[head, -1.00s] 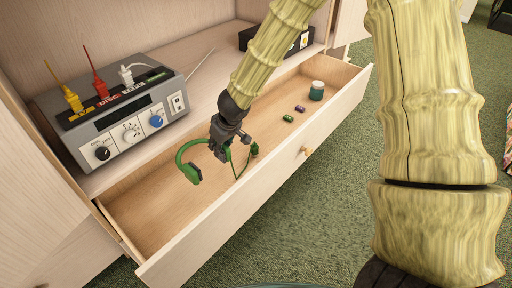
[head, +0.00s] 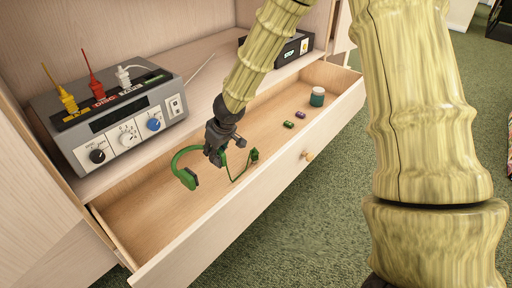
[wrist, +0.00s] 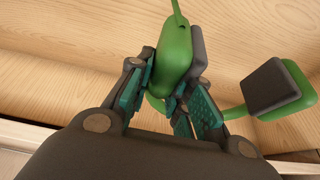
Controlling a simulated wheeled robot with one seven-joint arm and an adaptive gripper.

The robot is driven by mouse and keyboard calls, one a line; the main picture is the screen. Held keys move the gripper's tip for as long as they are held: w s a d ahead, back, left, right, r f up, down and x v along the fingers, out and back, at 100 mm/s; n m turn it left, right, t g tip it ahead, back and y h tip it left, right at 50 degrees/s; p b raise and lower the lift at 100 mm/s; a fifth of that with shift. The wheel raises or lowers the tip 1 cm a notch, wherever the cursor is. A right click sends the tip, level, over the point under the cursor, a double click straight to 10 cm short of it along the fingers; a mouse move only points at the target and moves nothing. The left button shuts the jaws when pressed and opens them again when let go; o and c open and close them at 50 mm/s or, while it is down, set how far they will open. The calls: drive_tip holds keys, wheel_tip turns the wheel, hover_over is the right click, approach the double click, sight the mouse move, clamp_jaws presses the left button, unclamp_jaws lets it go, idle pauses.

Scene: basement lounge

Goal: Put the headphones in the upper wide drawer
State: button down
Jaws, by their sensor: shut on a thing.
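The green headphones (head: 185,176) with dark ear pads are in my gripper (head: 215,156), over the left half of the open wide drawer (head: 150,215). In the wrist view my gripper (wrist: 168,105) is shut on one green ear cup (wrist: 174,55). The other ear cup with its dark pad (wrist: 272,90) shows to the right. The headphones are inside the drawer's outline as seen from above; I cannot tell whether they touch its floor. The drawer has a pale wood front with a round knob (head: 308,155).
In the drawer's right part lie a green small item (head: 289,124), a purple one (head: 300,114) and a teal jar (head: 317,97). A grey device with plugs (head: 115,120) and a black box (head: 290,50) stand on the shelf above. The drawer's left floor is bare.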

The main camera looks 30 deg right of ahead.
sight(225, 153)
drive_tip(key=shift+f, duration=0.1)
drive_tip(key=shift+f+b, duration=3.4)
drive_tip(key=shift+f, duration=1.5)
drive_tip(key=shift+f, duration=0.15)
drive_tip(key=c, duration=1.3)
unclamp_jaws()
drive_tip(key=shift+r, duration=0.35)
drive_tip(key=p+v, duration=0.5)
drive_tip(key=v, duration=0.6)
drive_tip(key=shift+s+d+r, duration=0.1)
drive_tip(key=shift+s+r, duration=0.05)
drive_tip(key=shift+r, duration=0.1)
